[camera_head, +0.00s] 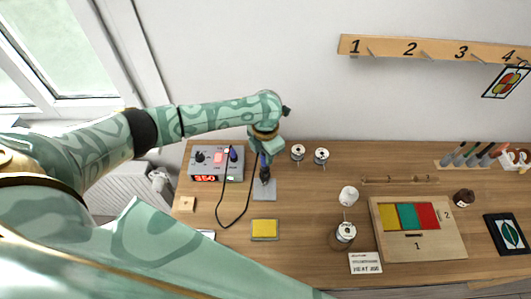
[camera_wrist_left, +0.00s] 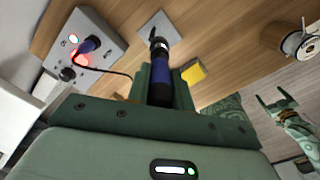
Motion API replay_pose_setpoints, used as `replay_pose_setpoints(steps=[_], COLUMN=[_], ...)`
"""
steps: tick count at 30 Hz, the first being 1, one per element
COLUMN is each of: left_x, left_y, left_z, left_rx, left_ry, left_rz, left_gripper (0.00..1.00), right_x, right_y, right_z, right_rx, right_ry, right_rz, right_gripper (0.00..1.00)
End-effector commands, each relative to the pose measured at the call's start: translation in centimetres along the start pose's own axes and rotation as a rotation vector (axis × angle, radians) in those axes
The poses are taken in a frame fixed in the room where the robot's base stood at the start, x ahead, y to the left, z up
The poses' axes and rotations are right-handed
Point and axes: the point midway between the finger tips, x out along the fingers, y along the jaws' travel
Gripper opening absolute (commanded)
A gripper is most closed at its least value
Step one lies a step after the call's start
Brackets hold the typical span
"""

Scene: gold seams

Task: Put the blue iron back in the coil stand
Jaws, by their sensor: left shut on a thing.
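My left gripper (camera_head: 264,150) is shut on the blue iron, which points down and away from the wrist. The blue handle (camera_wrist_left: 160,75) shows between the fingers in the left wrist view. Its dark front end is over the grey base plate (camera_head: 265,193), also in the left wrist view (camera_wrist_left: 146,27). A dark shape there may be the coil; I cannot tell it from the iron's front, nor whether the iron is in it. My right gripper (camera_wrist_left: 281,106) shows at the right of the left wrist view, open and empty.
The station (camera_head: 216,164) with a red display stands left of the plate; a black cable (camera_head: 223,200) loops across the table. A yellow sponge (camera_head: 264,228) lies in front. Solder spools (camera_head: 297,151) stand to the right. A board with coloured panels (camera_head: 447,248) lies further right.

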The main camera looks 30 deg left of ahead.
Motion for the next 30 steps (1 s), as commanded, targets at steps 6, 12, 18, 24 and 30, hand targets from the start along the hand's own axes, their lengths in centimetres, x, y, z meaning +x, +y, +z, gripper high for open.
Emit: replay_pose_setpoints(steps=[6, 12, 18, 24, 30], left_x=[0.1, 0.6, 1.1, 1.6, 2.1], left_y=[0.0, 0.0, 0.0, 0.0, 0.0], left_z=[0.0, 0.0, 0.0, 0.0, 0.0], left_rx=[0.0, 0.0, 0.0, -0.001, -0.001], left_ry=[0.0, 0.0, -0.001, -0.001, 0.0], left_rz=[0.0, 0.0, 0.0, 0.0, 0.0], left_gripper=[0.0, 0.0, 0.0, 0.0, 0.0], right_x=[0.1, 0.4, 0.7, 1.0, 1.4], right_y=[0.0, 0.0, 0.0, 0.0, 0.0], right_z=[0.0, 0.1, 0.1, 0.1, 0.2], right_rx=[0.0, 0.0, 0.0, 0.0, 0.0], right_ry=[0.0, 0.0, -0.001, -0.001, -0.001], right_rz=[0.0, 0.0, 0.0, 0.0, 0.0], right_gripper=[0.86, 0.86, 0.86, 0.86, 0.86])
